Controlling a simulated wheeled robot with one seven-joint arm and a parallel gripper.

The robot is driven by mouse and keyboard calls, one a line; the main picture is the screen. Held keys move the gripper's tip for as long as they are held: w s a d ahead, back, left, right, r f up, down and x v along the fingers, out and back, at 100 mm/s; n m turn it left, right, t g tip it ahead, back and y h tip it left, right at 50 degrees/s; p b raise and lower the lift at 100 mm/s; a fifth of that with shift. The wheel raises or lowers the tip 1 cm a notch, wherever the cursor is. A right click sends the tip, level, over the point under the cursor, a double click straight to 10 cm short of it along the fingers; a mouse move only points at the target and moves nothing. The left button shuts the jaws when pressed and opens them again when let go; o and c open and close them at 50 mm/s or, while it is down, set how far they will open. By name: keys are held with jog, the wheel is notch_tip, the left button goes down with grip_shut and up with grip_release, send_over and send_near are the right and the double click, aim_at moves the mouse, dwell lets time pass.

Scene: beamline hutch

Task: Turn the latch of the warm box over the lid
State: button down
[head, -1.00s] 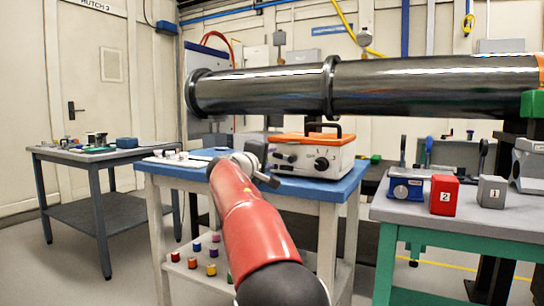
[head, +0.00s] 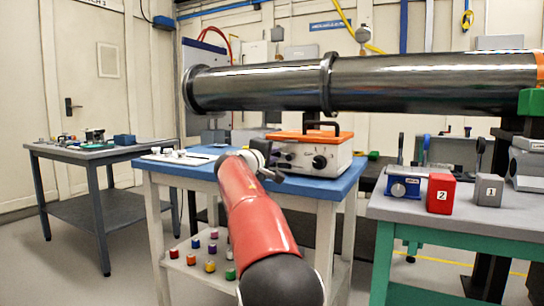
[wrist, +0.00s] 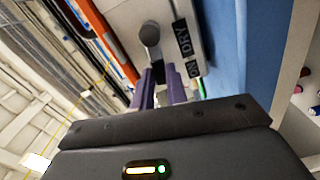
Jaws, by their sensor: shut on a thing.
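The warm box (head: 334,163) is a white box with dark knobs on its front, standing on a blue-topped table. Its orange lid (head: 292,136) lies flat on top under a black handle. My gripper (head: 275,174) is at the left end of the box in the head view. In the wrist view the two purple fingers (wrist: 161,87) are shut on the latch, a dark piece with a rounded end (wrist: 150,36), beside the white wall and the orange lid edge. The fingers hide part of the latch, and its exact angle is unclear.
The blue tabletop (head: 215,154) has small white items at its left. A large dark pipe (head: 430,90) runs above and behind the box. A right-hand bench holds a red block (head: 441,194) and a grey block (head: 488,190). Several coloured pieces lie on the shelf below.

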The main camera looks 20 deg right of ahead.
aim_at(292, 142)
jog(key=shift+m, duration=0.3)
jog(key=m+b, duration=0.1)
jog(key=r+m+b, duration=0.1)
jog(key=m, duration=0.1)
jog(key=shift+s+d+r+m, duration=0.1)
jog(key=shift+s+d+m, duration=0.1)
jog(key=shift+m, duration=0.1)
jog(key=m, duration=0.1)
jog(key=m+b, duration=0.1)
jog(key=r+m, duration=0.1)
jog(key=shift+s+d+r+m+b, duration=0.1)
jog(key=shift+s+d+m+b, duration=0.15)
jog(key=shift+s+m+b, duration=0.15)
jog(key=m, duration=0.1)
jog(key=m+b, duration=0.1)
jog(key=s+m, duration=0.1)
jog(key=shift+d+r, duration=0.3)
jog(key=shift+d, duration=0.1)
jog(key=shift+s+d+r+m+b, duration=0.1)
jog(key=shift+s+d+m+b, duration=0.15)
jog(key=shift+m, duration=0.5)
jog(key=shift+s+d+r+m+b, duration=0.15)
jog(key=shift+m+b, duration=0.15)
jog(key=shift+m, duration=0.5)
jog(key=shift+s+d+m+b, duration=0.1)
jog(key=shift+s+m+b, duration=0.15)
jog(key=shift+m, duration=0.5)
jog(key=c, duration=1.4)
grip_release()
jog(key=shift+r, duration=0.1)
